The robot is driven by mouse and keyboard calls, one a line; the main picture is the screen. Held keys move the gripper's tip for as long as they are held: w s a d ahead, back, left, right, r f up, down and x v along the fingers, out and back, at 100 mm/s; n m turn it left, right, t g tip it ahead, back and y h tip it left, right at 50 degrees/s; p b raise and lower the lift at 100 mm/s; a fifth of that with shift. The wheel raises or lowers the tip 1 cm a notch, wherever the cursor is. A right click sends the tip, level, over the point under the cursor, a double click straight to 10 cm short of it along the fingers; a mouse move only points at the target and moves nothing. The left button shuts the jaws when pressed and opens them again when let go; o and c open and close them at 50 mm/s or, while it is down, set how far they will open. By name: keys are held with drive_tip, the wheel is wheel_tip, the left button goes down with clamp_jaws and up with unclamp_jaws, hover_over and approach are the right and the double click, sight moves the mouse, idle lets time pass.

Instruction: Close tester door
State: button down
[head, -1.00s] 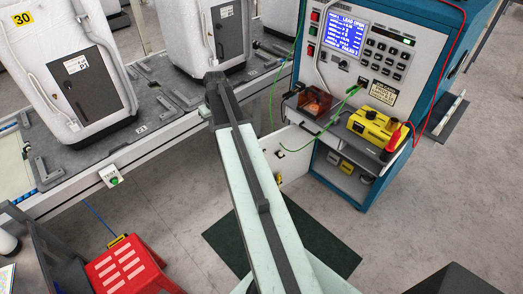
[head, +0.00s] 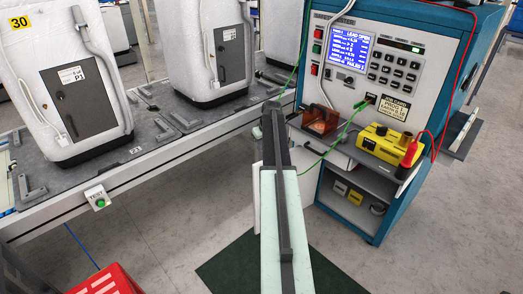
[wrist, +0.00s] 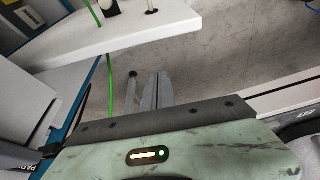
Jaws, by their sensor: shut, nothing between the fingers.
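The tester (head: 385,60) is a blue and grey cabinet with a lit screen and keypad at the right in the head view. Its lower bay (head: 355,195) is uncovered and its shelves show. A white panel (head: 257,200), apparently the door standing open, shows as a strip left of my arm; the arm hides most of it. My gripper (head: 271,108) is shut and empty, left of the tester's front ledge. In the wrist view its fingers (wrist: 157,92) point past a white slab (wrist: 120,38); I cannot tell whether this is the door or the ledge, or whether they touch.
A red-brown box (head: 320,120) and a yellow device (head: 387,145) stand on the ledge. A green wire (head: 335,140) hangs near my gripper. White units (head: 70,85) stand on the conveyor (head: 150,150) at left. A red crate (head: 105,280) is at lower left.

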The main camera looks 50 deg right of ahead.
drive_tip(key=shift+s+a+f+b, duration=0.2)
drive_tip(key=shift+s+f+b, duration=0.15)
drive_tip(key=shift+s+f, duration=0.4)
drive_tip(key=shift+s+a+f+b, duration=0.15)
drive_tip(key=shift+s+f+b, duration=0.2)
drive_tip(key=shift+s+f, duration=0.4)
